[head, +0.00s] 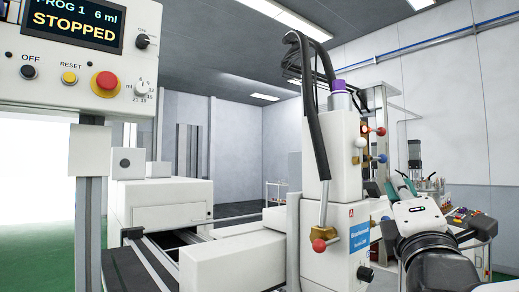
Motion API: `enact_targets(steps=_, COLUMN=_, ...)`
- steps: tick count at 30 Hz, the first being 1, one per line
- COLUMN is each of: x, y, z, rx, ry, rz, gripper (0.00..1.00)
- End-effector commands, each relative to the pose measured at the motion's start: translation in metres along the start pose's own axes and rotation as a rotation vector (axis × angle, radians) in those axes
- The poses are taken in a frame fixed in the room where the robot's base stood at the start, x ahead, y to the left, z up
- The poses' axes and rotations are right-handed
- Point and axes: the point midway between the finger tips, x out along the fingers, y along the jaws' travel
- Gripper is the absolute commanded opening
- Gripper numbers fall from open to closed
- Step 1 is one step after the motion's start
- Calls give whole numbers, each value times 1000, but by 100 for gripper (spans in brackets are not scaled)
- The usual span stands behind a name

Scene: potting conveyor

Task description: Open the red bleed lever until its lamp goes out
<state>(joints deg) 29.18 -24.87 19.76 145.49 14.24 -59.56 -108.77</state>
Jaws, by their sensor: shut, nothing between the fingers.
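A metal lever with a red ball end (319,245) hangs down on the front of the white dosing unit (345,170). A smaller red knob (381,131) sticks out from the unit's right side, above a blue knob (382,158). I cannot tell for sure which red one is the bleed lever. My gripper (401,184) is at the right, below the blue knob in the picture and apart from the knobs. It is shut and empty; its fingertips are small and partly hidden.
A control panel (78,45) at upper left reads STOPPED and has a red stop button (106,82). A conveyor (150,262) runs at lower left beneath a white housing (160,203). Black hoses (312,100) arch above the unit. A bench with equipment (470,222) stands behind at right.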

Motion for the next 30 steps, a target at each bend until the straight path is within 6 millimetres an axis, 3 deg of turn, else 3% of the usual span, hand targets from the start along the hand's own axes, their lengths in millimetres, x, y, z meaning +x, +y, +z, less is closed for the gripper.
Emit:
enact_targets(steps=6, x=1, y=9, z=10, rx=-112, ry=-54, rz=75, gripper=0)
enact_targets(steps=20, x=5, y=11, z=11, rx=-120, ry=-57, rz=81, gripper=0)
enact_targets(steps=30, x=50, y=16, z=14, rx=-118, ry=-57, rz=80, gripper=0)
